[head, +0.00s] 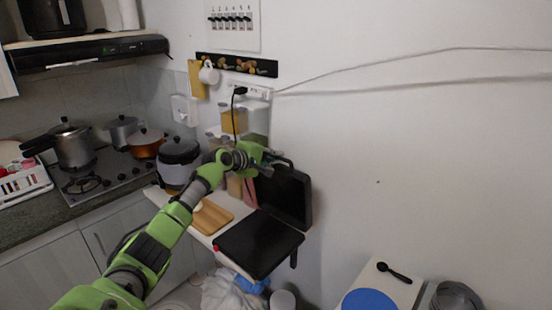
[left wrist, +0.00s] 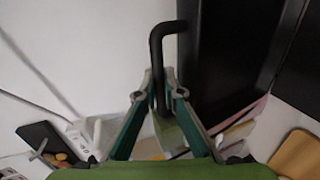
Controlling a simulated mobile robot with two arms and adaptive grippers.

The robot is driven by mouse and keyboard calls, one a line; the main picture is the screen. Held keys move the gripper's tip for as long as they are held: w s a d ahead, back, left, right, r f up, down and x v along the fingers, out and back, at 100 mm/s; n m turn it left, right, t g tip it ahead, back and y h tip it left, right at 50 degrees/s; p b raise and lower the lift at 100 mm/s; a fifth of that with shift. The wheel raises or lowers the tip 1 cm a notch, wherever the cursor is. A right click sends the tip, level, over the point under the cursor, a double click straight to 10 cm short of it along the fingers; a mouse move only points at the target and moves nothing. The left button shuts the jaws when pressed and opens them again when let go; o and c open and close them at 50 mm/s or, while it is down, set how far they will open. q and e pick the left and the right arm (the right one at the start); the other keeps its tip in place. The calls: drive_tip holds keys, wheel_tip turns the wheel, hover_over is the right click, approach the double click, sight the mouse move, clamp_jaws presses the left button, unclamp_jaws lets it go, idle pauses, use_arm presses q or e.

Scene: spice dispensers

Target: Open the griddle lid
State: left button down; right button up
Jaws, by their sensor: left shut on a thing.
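The black griddle sits on a white shelf against the wall. Its lid (head: 286,198) stands raised, near upright, behind the flat black base (head: 258,244). My left gripper (head: 270,158) is at the lid's upper edge, shut on the lid's dark bent handle (left wrist: 156,50). In the left wrist view the fingers of my left gripper (left wrist: 160,85) close around the handle's bar, and the dark lid (left wrist: 225,50) fills the upper right. My arm hides part of the shelf. My right gripper is not in view.
A wooden board (head: 212,217) and a rice cooker (head: 179,162) are left of the griddle. Spice dispensers (head: 234,121) hang on the wall behind my gripper. A stove with pots (head: 73,144) is further left.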

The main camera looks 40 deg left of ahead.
use_arm(q)
drive_tip(key=shift+d+f, duration=0.1)
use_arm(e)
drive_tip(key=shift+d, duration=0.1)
use_arm(q)
drive_tip(key=c, duration=2.4)
unclamp_jaws()
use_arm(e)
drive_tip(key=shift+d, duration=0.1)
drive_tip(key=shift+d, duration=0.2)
use_arm(q)
drive_tip(key=shift+s, duration=0.45)
drive_tip(key=v, duration=1.1)
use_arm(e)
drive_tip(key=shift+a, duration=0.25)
